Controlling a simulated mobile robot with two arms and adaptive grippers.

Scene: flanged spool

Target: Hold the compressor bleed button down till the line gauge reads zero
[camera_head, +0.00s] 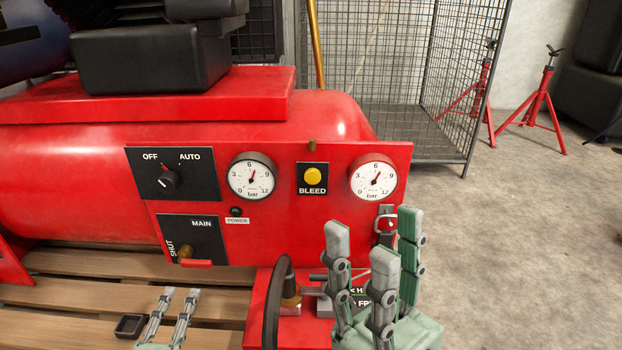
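The yellow bleed button (313,176) sits on a black BLEED plate on the red compressor's front panel (285,240). It is uncovered, and no finger touches it. A left gauge (252,177) and a right gauge (373,178) flank it; both needles point just right of the top, slightly past 6. Their small lettering is too fine to tell which is the line gauge. My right gripper (375,245) is below and right of the button, its fingers spread and empty. My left gripper (178,293) is low at the left; only two upright fingers show, nothing visible between them.
The panel also carries an OFF/AUTO knob (168,180) and a MAIN valve with a red handle (195,263). A black curved hose or handle (277,305) rises beside my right gripper. A small black tray (130,326) lies on the wooden pallet (70,295). A wire cage (400,70) stands behind.

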